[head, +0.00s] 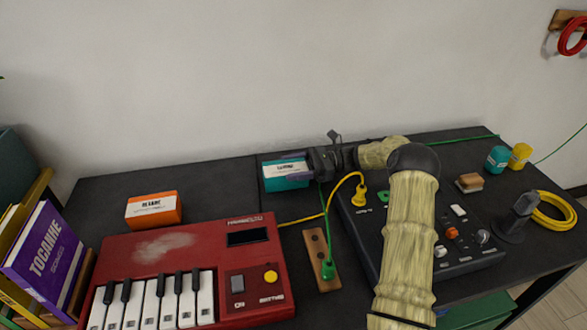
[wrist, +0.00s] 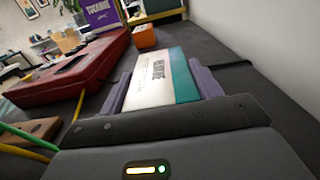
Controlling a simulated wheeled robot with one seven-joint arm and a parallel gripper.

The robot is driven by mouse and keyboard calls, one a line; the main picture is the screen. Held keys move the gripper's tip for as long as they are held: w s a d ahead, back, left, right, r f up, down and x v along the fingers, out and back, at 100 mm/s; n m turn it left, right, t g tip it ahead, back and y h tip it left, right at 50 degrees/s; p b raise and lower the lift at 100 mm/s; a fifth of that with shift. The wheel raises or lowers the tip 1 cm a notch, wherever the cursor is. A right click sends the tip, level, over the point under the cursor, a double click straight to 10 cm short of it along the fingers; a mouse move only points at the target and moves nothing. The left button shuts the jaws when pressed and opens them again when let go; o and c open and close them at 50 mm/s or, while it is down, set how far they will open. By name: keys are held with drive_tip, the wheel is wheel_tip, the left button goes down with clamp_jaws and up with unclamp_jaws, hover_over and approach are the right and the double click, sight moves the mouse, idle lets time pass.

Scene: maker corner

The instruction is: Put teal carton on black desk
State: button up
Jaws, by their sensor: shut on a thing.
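The teal carton (head: 284,175) is a small box with a white label, at the back middle of the black desk (head: 225,177) in the head view. My gripper (head: 308,170) comes in from the right and is shut on it. In the wrist view the teal carton (wrist: 166,78) sits between the two purple fingers of my gripper (wrist: 160,84). The carton is at or just above the desk top; I cannot tell if it touches. Part of its right end is hidden by my gripper.
An orange carton (head: 154,209) stands to the left. A red keyboard (head: 190,262) fills the front left. A black control box (head: 460,243) with knobs lies under my arm. Bare desk lies between the two cartons.

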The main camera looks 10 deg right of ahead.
drive_tip(key=o, duration=1.1)
drive_tip(key=shift+f, duration=0.1)
drive_tip(key=shift+o, duration=0.2)
drive_tip(key=shift+d, duration=0.2)
drive_tip(key=d+p, duration=0.1)
drive_tip(key=d, duration=1)
drive_tip(key=shift+d, duration=0.3)
drive_tip(key=shift+a, duration=0.1)
drive_tip(key=shift+d, duration=0.2)
